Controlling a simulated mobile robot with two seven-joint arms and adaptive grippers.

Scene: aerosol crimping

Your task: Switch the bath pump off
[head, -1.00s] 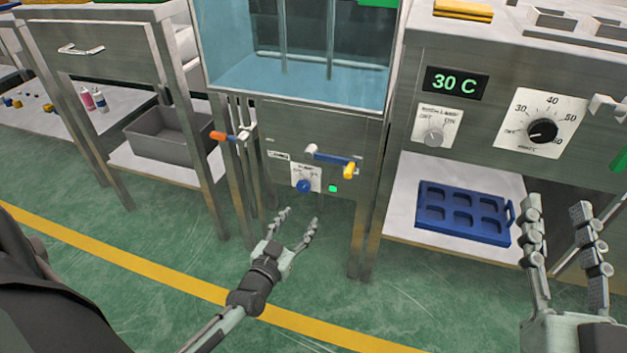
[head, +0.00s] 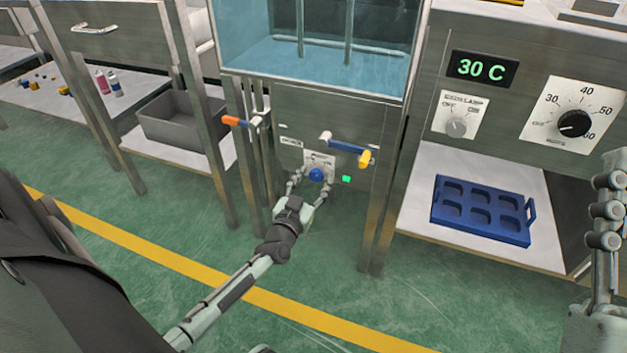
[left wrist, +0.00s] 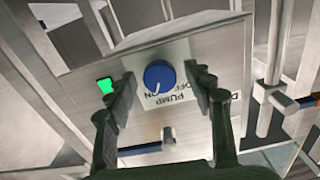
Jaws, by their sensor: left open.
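The bath pump knob (head: 316,175) is blue and sits on a white label plate low on the front panel of the bath cabinet. The left wrist view shows the knob (left wrist: 159,76) close up, with a white pointer mark and upside-down lettering that includes PUMP. A small green lamp (head: 346,179) is lit beside it. My left gripper (head: 312,184) is open, with one finger on each side of the knob; a small gap shows in the wrist view. My right gripper (head: 606,212) is cut off at the right edge, and its opening cannot be seen.
A blue-handled lever with a yellow end (head: 350,147) sits just above the knob. An orange-handled valve (head: 235,121) is to the left. A blue tray (head: 484,238) lies on the right shelf, under a 30 C display (head: 482,68). The green floor in front is clear.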

